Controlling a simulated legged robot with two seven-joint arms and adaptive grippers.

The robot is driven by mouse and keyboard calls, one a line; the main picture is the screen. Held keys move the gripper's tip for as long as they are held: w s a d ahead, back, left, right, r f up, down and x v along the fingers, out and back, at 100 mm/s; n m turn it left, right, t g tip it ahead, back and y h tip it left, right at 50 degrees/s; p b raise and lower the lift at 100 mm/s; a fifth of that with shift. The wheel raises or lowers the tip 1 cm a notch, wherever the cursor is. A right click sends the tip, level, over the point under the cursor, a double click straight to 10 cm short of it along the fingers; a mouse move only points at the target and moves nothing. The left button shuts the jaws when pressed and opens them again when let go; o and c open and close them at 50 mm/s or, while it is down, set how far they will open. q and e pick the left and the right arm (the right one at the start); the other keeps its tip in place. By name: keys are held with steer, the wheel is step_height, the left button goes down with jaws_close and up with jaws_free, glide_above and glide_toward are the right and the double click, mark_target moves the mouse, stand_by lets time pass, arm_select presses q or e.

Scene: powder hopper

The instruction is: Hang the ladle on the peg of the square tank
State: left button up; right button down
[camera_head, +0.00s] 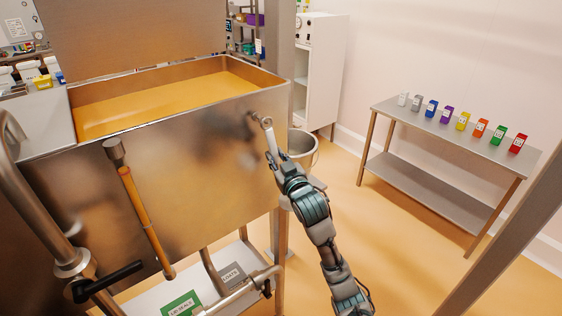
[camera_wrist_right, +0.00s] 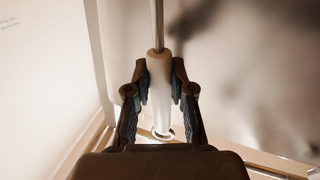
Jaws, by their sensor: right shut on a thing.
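The square tank (camera_head: 205,170) is a large metal hopper with orange-yellow contents. A small peg (camera_head: 252,116) sticks out of its front wall near the top right corner. My right gripper (camera_head: 283,172) is shut on the pale handle of the ladle (camera_head: 271,147) in front of that wall. The handle's end ring (camera_head: 267,122) is up beside the peg; I cannot tell whether they touch. In the right wrist view the fingers (camera_wrist_right: 160,100) hug the white handle (camera_wrist_right: 160,95), with a thin metal rod beyond it. The ladle's bowl is not clearly seen. My left gripper is out of view.
A metal pail (camera_head: 303,150) shows behind my right gripper. A pipe with a black-handled valve (camera_head: 105,283) is at lower left. A side table (camera_head: 440,130) at right carries several coloured containers.

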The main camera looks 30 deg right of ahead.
steer(key=shift+w, duration=0.35)
steer(key=shift+w+d+f, duration=0.2)
steer(key=shift+w+d, duration=0.35)
steer(key=shift+d, duration=0.05)
steer(key=shift+w+d+f, duration=0.1)
steer(key=shift+w+d, duration=0.1)
steer(key=shift+w+f, duration=0.2)
steer(key=shift+w, duration=0.05)
steer(key=shift+w+a, duration=0.15)
steer(key=shift+a, duration=0.15)
steer(key=shift+f, duration=0.1)
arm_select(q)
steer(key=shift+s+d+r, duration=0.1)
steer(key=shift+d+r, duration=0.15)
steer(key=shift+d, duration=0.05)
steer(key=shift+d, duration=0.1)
arm_select(e)
steer(key=shift+d, duration=0.15)
